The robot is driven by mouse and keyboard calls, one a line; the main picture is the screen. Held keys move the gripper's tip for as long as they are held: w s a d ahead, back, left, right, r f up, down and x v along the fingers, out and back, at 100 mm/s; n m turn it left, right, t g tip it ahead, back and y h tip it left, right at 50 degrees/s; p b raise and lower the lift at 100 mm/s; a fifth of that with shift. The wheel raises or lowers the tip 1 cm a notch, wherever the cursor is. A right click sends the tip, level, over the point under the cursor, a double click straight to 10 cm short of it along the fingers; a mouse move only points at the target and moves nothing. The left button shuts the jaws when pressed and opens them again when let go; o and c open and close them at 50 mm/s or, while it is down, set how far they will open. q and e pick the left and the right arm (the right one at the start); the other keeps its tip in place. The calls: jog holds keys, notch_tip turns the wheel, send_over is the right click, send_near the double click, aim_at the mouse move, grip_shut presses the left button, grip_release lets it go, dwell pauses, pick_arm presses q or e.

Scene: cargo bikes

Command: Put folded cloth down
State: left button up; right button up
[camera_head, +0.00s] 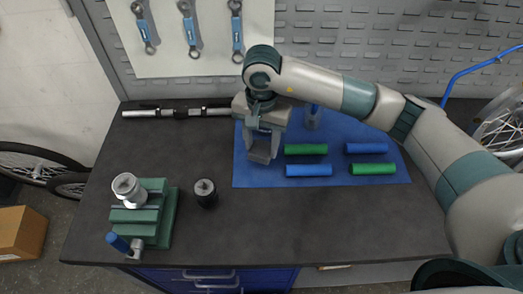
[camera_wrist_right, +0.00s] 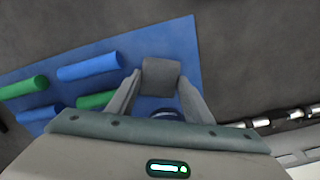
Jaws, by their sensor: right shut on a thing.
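My right gripper (camera_head: 262,152) reaches down over the left part of the blue mat (camera_head: 245,178). It is shut on a small grey folded cloth (camera_wrist_right: 161,76), which shows between the fingertips in the right wrist view. In the head view the cloth is hard to tell from the grey fingers. Whether its underside touches the mat I cannot tell. My left gripper is not in view.
Green and blue cylinders (camera_head: 305,149) lie on the mat, right of the gripper. An upright bluish object (camera_head: 312,117) stands behind them. A metal bar (camera_head: 175,113) lies at the back left. A green vise-like fixture (camera_head: 152,212) and a black round part (camera_head: 205,192) stand front left.

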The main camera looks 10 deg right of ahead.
aim_at(262, 148)
notch_tip(262, 148, down, 3)
jog(key=shift+r+p, duration=0.15)
jog(key=shift+p, duration=0.6)
jog(key=shift+f, duration=0.45)
jog(key=shift+f+b, duration=0.2)
jog(key=shift+b, duration=0.1)
jog(key=o, duration=1)
jog(key=shift+r, duration=0.1)
